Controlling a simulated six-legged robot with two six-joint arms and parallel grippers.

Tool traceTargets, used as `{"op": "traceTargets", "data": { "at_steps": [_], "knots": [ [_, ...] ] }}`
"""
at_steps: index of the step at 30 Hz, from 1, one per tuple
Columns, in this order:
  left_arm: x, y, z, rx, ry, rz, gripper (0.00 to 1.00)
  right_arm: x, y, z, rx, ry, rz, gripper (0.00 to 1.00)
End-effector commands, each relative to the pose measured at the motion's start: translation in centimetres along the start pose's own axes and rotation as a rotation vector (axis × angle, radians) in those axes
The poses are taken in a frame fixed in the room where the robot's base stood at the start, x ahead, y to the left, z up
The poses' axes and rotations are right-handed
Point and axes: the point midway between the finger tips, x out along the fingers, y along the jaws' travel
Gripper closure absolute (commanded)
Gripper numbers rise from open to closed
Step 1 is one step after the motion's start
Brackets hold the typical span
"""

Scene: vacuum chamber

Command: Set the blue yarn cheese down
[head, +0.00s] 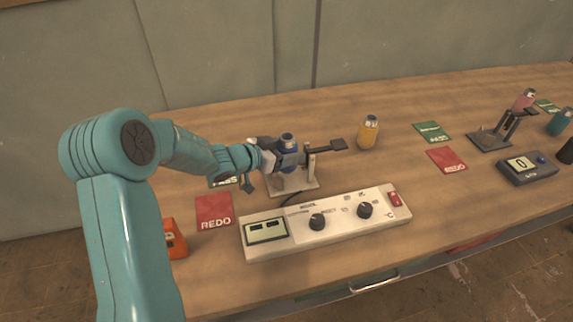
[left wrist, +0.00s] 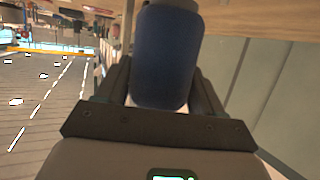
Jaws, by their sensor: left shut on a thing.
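The blue yarn cheese (head: 288,145) is in my left gripper (head: 284,158), at the left side of a small stand with a pale base (head: 297,183). In the left wrist view the blue cheese (left wrist: 165,58) fills the space between the two dark fingers. In the head view the gripper and wrist hide part of the cheese and part of the stand. I cannot tell whether the cheese touches the stand. My right gripper is not in view.
A red REDO card (head: 214,210) and a partly hidden green card (head: 222,182) lie left. A control box (head: 320,226) is in front, and a yellow cheese (head: 368,132) stands right.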

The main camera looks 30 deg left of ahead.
Motion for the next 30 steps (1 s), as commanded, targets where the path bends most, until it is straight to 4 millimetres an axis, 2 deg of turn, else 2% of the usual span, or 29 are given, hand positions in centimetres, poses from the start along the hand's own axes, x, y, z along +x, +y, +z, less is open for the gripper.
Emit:
{"op": "traceTargets", "data": {
  "at_steps": [9, 22, 23, 25, 30],
  "knots": [
    [1.6, -0.2, 4.0, -0.001, 0.0, 0.0, 0.7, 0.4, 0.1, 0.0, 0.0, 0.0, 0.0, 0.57],
    [1.9, -0.2, 4.7, 0.001, 0.002, 0.0, 0.7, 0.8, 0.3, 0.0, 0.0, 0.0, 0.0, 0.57],
    [1.9, -0.2, 4.7, 0.001, 0.001, 0.0, 0.29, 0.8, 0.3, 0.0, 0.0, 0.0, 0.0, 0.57],
    [1.9, -0.2, 4.6, 0.001, 0.001, 0.0, 0.07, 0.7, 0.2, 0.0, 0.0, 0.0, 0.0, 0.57],
    [1.9, -0.2, 4.6, 0.001, 0.001, 0.0, 0.07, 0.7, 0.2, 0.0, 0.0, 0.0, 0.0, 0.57]
  ]
}}
